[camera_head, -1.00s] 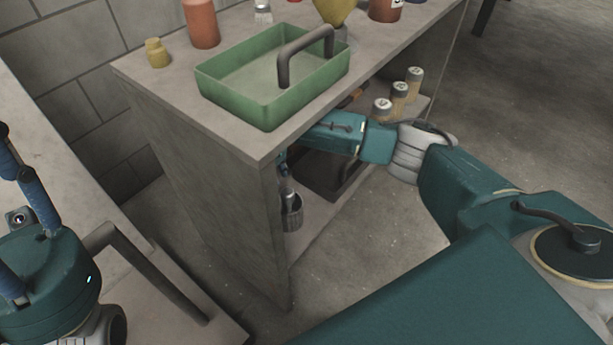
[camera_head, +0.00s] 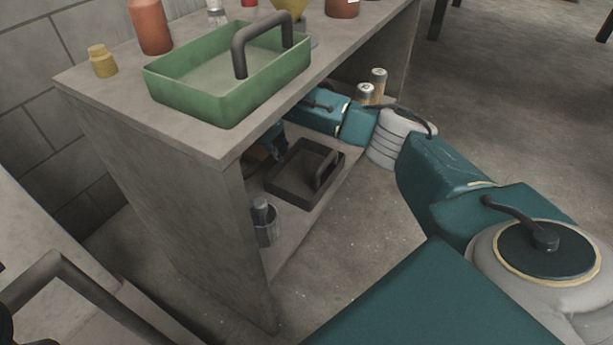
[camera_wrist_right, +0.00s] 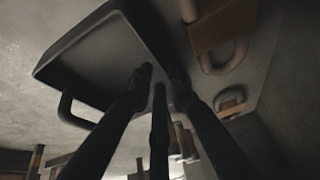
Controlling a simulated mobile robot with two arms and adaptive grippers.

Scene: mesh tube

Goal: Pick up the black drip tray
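The black drip tray (camera_head: 277,191) lies on the lower shelf under the bench, its arched handle on the right side. In the right wrist view the tray (camera_wrist_right: 85,50) fills the upper left, with its handle at the left. My right arm reaches under the bench top. My right gripper (camera_head: 280,150) is behind the tray's far left edge, partly hidden. In the wrist view its dark fingers (camera_wrist_right: 160,78) are slightly apart near the tray's edge, with nothing clearly between them; contact with the tray cannot be told. My left gripper is not in view.
A green tray (camera_head: 205,106) with a dark handle stands on the bench top (camera_head: 195,135) above. A metal container (camera_head: 266,226) stands at the shelf's front left. Padlocks (camera_wrist_right: 222,28) lie beside the tray.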

